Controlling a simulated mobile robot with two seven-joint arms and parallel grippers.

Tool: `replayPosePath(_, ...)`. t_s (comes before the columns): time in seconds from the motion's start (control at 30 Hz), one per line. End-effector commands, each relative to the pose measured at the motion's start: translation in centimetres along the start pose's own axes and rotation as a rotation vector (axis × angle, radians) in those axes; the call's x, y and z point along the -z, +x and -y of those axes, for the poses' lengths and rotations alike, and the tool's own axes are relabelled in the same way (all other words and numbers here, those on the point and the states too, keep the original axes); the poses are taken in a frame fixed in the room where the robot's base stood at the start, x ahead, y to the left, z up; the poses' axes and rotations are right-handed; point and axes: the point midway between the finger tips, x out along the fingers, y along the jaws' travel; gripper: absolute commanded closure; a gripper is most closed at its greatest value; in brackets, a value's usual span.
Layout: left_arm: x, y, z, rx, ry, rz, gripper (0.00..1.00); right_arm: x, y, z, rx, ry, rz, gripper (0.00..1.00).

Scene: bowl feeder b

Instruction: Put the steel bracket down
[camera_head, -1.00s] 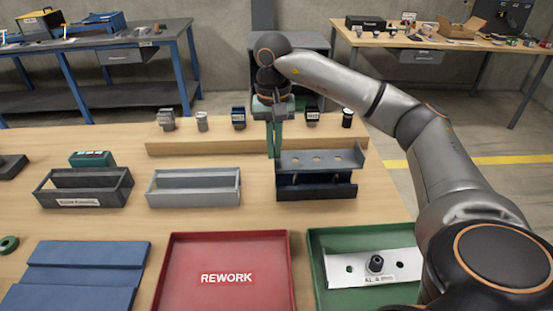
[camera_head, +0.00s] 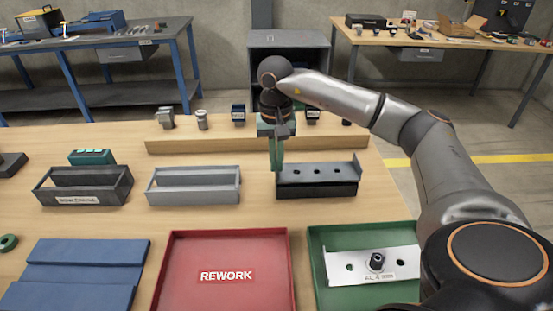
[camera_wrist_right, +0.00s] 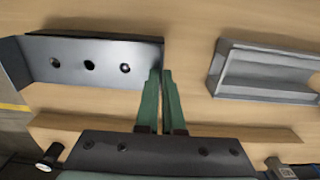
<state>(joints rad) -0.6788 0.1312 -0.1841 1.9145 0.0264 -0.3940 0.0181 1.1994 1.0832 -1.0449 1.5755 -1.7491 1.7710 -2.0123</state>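The steel bracket (camera_head: 318,172), a dark plate with three holes and an upturned end flange, lies level over the black bin (camera_head: 317,190) and hides its opening. Whether it fully rests on the rim cannot be told. My right gripper (camera_head: 277,166) is at the bracket's left end in the head view. In the right wrist view the bracket (camera_wrist_right: 95,62) is at upper left. My left gripper is not in view.
A grey bin (camera_head: 194,198) and a dark bin (camera_head: 80,200) stand to the left. A red REWORK tray (camera_head: 174,270) and a green tray (camera_head: 317,240) holding a light plate (camera_head: 345,266) are in front. A wooden ledge (camera_head: 200,146) with several small items runs behind.

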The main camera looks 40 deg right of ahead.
Motion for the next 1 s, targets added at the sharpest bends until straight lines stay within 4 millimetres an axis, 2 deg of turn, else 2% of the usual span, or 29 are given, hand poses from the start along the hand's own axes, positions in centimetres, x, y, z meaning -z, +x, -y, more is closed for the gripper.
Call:
replayPosePath(0.1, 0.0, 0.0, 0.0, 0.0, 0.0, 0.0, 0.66, 0.0, 0.0, 0.0, 0.001, 0.0, -0.002, 1.0)
replayPosePath(0.13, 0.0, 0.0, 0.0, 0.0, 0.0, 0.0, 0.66, 0.0, 0.1, 0.0, 0.0, -0.001, 0.0, 0.93)
replayPosePath(0.2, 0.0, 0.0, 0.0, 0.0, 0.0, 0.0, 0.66, 0.0, 0.1, 0.0, 0.0, -0.001, 0.0, 0.85)
replayPosePath(0.4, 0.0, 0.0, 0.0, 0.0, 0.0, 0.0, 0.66, 0.0, 0.1, 0.0, 0.0, -0.001, 0.0, 0.65)
replayPosePath(0.63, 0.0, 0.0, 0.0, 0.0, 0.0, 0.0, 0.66, 0.0, 0.0, 0.0, 0.001, -0.001, 0.0, 0.65)
replayPosePath(0.73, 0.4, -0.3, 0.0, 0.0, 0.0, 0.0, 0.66, 0.0, -0.8, 0.0, 0.001, 0.0, -0.001, 0.65)
replayPosePath(0.87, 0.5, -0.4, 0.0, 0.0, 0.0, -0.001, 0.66, 0.1, -2.6, 0.1, 0.004, 0.0, -0.003, 0.65)
replayPosePath(1.0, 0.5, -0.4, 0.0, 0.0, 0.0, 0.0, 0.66, 0.1, -5.9, 0.1, 0.006, -0.001, -0.004, 0.65)
